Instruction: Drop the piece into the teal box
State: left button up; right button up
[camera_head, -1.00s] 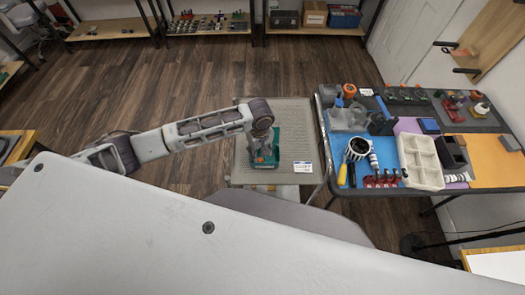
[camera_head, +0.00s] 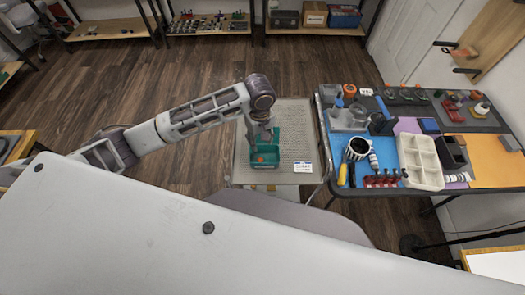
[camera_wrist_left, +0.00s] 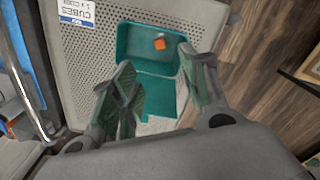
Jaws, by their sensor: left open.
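The teal box (camera_head: 274,163) stands on a grey perforated table, and its open inside shows in the left wrist view (camera_wrist_left: 135,45). A small orange piece (camera_wrist_left: 159,44) lies inside it, apart from my fingers; it also shows in the head view (camera_head: 261,159). A flat teal panel (camera_wrist_left: 160,98) adjoins the box, partly hidden by my fingers. My left gripper (camera_head: 265,138) is above the teal panel; its two fingers (camera_wrist_left: 160,78) are spread with nothing between them. My right gripper is out of view.
A white label card (camera_head: 303,167) lies on the perforated table (camera_head: 300,125), whose surface right of the box is otherwise clear. A workbench close by on the right holds a white compartment tray (camera_head: 421,162), a striped cup (camera_head: 357,149) and several tools.

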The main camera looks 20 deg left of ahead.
pick_arm(q)
jog(key=shift+r, duration=1.65)
